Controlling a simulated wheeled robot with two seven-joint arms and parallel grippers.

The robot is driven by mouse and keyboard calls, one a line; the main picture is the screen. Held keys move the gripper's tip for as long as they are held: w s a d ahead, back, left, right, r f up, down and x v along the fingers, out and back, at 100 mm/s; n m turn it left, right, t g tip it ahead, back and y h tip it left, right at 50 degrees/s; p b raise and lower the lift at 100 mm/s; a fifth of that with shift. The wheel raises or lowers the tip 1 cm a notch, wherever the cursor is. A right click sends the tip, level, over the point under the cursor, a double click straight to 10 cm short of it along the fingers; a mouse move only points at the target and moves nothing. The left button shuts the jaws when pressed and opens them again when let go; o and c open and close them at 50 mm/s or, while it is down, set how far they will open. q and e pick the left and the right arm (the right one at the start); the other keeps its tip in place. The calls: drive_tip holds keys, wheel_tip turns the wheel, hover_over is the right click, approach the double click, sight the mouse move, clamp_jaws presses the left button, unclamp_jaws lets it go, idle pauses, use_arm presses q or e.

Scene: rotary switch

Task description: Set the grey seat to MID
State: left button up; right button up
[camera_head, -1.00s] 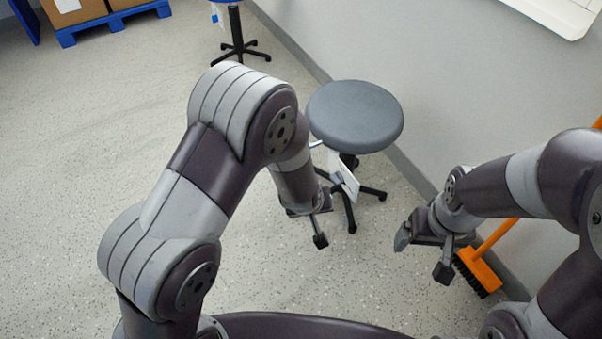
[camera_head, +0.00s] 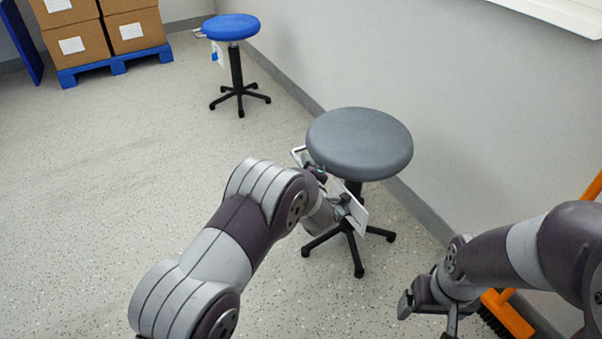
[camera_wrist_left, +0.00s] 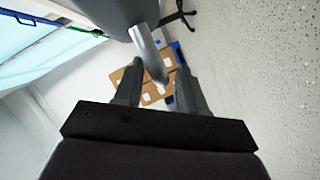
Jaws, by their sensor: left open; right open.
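The grey seat (camera_head: 360,143) tops a round stool with a black five-star base, beside the wall. A metal lever (camera_head: 298,155) sticks out from under its left side. A white card (camera_head: 355,212) hangs below the seat; its markings are not legible. My left gripper (camera_head: 316,170) is at the seat's left underside, partly hidden by my arm. In the left wrist view its fingers (camera_wrist_left: 158,82) are open, with the lever (camera_wrist_left: 150,55) reaching between them and the seat's underside (camera_wrist_left: 115,10) above. My right gripper (camera_head: 427,312) is open and empty, low on the right.
A blue stool (camera_head: 231,28) stands farther back by the wall. Cardboard boxes (camera_head: 75,45) sit on a blue pallet (camera_head: 115,65) at the back left. The floor on the left is clear.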

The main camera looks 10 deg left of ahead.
use_arm(q)
drive_tip(key=shift+b+x, duration=0.3)
drive_tip(key=shift+x, duration=0.85)
clamp_jaws()
wheel_tip(320, 180, up, 7)
drive_tip(key=p, duration=0.6)
drive_tip(key=shift+f, duration=0.4)
use_arm(e)
wheel_tip(320, 180, up, 4)
drive_tip(key=shift+r, duration=0.1)
use_arm(q)
unclamp_jaws()
